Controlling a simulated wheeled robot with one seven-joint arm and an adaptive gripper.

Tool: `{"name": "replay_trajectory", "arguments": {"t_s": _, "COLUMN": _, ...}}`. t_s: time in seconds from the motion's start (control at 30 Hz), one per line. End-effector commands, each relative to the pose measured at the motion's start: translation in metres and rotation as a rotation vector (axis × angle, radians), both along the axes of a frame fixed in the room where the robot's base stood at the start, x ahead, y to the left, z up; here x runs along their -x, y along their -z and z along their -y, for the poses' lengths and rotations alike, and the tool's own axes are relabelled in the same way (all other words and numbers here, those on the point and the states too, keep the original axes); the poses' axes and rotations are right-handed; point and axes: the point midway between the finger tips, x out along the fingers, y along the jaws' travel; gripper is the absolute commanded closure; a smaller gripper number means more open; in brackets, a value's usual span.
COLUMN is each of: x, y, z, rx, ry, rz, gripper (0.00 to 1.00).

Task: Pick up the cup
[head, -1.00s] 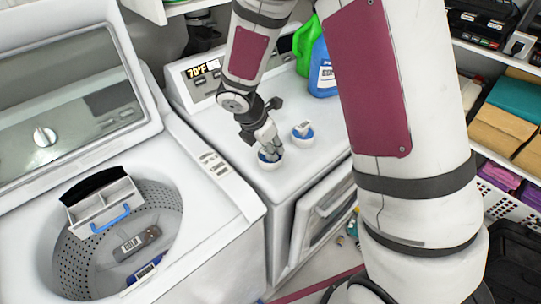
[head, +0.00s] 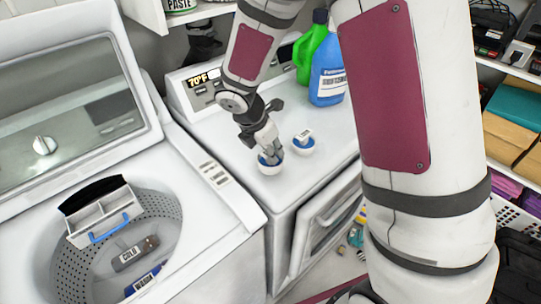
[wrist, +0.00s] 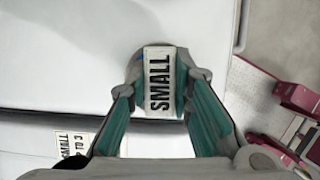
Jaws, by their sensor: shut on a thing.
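Two small white cups with blue insides are on top of the white dryer (head: 235,150). My gripper (head: 270,156) reaches down into the left cup (head: 270,169) and is shut on it. In the wrist view a white "SMALL" label (wrist: 159,82) shows between my fingers, with most of the held cup hidden behind it. The other cup (head: 303,148) stands just to the right, with a white label in it. I cannot tell whether the held cup still touches the dryer top.
A blue bottle (head: 327,75) and a green bottle (head: 305,55) stand behind the cups. An open washer (head: 215,240) is at left, with labelled items in its drum. The dryer top's front is clear.

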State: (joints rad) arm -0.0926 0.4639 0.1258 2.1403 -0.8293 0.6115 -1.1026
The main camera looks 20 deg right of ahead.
Motion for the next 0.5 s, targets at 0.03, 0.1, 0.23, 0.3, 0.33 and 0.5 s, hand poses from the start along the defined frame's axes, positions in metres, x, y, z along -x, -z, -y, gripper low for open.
{"name": "replay_trajectory", "arguments": {"t_s": 0.03, "x": -0.002, "y": -0.009, "z": 0.001, "rx": -0.001, "ry": 0.002, "rz": 0.006, "gripper": 1.0}}
{"name": "replay_trajectory", "arguments": {"t_s": 0.1, "x": 0.006, "y": -0.015, "z": 0.0, "rx": 0.0, "ry": -0.002, "rz": 0.002, "gripper": 1.0}}
{"name": "replay_trajectory", "arguments": {"t_s": 0.23, "x": 0.035, "y": -0.017, "z": -0.002, "rx": 0.001, "ry": -0.004, "rz": 0.001, "gripper": 1.0}}
{"name": "replay_trajectory", "arguments": {"t_s": 0.3, "x": 0.053, "y": -0.018, "z": -0.003, "rx": 0.002, "ry": -0.004, "rz": 0.001, "gripper": 1.0}}
{"name": "replay_trajectory", "arguments": {"t_s": 0.33, "x": 0.061, "y": -0.019, "z": -0.003, "rx": 0.001, "ry": -0.004, "rz": 0.001, "gripper": 1.0}}
{"name": "replay_trajectory", "arguments": {"t_s": 0.5, "x": 0.104, "y": -0.023, "z": -0.006, "rx": 0.0, "ry": -0.004, "rz": 0.002, "gripper": 1.0}}
